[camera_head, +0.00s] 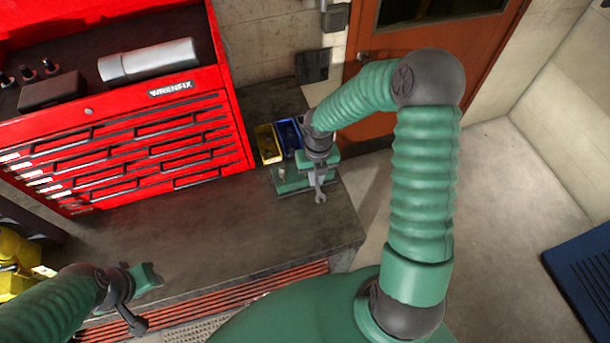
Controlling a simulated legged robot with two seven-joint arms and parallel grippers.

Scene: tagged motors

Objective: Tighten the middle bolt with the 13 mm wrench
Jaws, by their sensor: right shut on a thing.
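My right gripper (319,170) is at the right part of the workbench, shut on a small grey wrench (320,191). The wrench's open end points toward the near side of the bench. Its size marking is too small to read. A green object (291,185) lies beside and partly behind the gripper; I cannot tell what it is. I cannot make out the middle bolt. My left gripper (148,277) is at the lower left, over the bench's front edge, far from the wrench. Its fingers do not show clearly.
A red tool chest (130,150) fills the back left of the workbench (220,225). A yellow bin (268,144) and a blue bin (289,138) stand right of it, close to my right gripper. The bench middle is clear. A yellow object (15,262) is at far left.

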